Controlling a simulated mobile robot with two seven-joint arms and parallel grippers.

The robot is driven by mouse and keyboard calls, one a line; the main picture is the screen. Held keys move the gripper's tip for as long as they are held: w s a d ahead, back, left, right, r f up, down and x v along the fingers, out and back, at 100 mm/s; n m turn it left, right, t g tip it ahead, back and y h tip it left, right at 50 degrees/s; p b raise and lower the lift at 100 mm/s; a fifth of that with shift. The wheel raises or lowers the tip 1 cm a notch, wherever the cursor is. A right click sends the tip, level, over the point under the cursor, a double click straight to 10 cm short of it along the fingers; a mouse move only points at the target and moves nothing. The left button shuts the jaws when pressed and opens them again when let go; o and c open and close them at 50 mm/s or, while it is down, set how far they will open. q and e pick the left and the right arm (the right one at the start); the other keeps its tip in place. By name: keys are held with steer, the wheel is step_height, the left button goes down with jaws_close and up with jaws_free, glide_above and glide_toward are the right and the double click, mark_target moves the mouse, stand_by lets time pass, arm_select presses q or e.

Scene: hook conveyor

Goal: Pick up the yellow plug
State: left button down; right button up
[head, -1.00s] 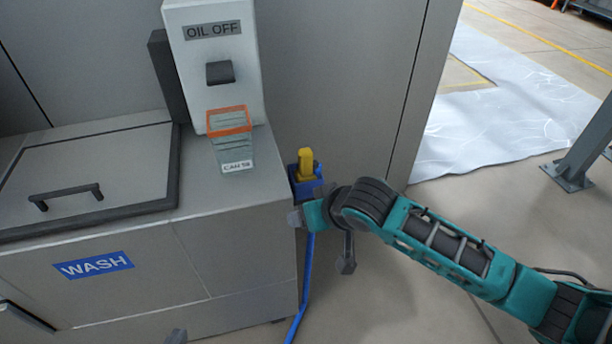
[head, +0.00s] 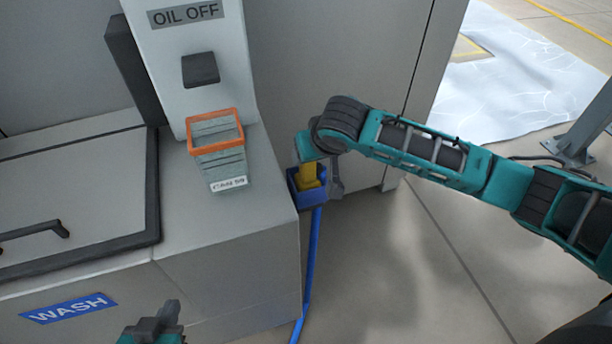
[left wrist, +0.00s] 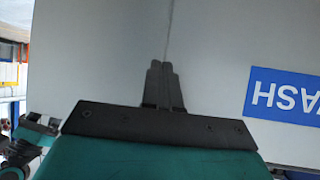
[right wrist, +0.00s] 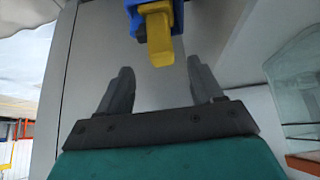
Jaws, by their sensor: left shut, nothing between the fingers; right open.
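The yellow plug (head: 310,176) sits in a blue holder (head: 308,197) at the right side of the wash cabinet, partly hidden by my right wrist. In the right wrist view the yellow plug (right wrist: 159,38) points down from the blue holder (right wrist: 136,12). My right gripper (right wrist: 161,80) is open, its fingers on either side of the line to the plug; the plug is beyond the fingertips and not gripped. Its fingers are mostly hidden in the head view. My left gripper (head: 168,312) is shut and empty, low in front of the cabinet; its closed fingers (left wrist: 162,80) show in the left wrist view.
The grey wash cabinet (head: 225,270) stands left of the plug, with an orange-rimmed bin (head: 217,150) on it. A blue hose (head: 312,260) runs down from the holder. A grey panel (head: 335,60) stands behind. Open floor (head: 420,270) lies to the right.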

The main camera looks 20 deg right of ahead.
mark_target(308, 175)
steer(key=b+x, duration=0.2)
steer(key=x, duration=0.7)
steer(key=shift+a+f, duration=0.15)
steer(key=shift+c, duration=0.5)
jaws_close()
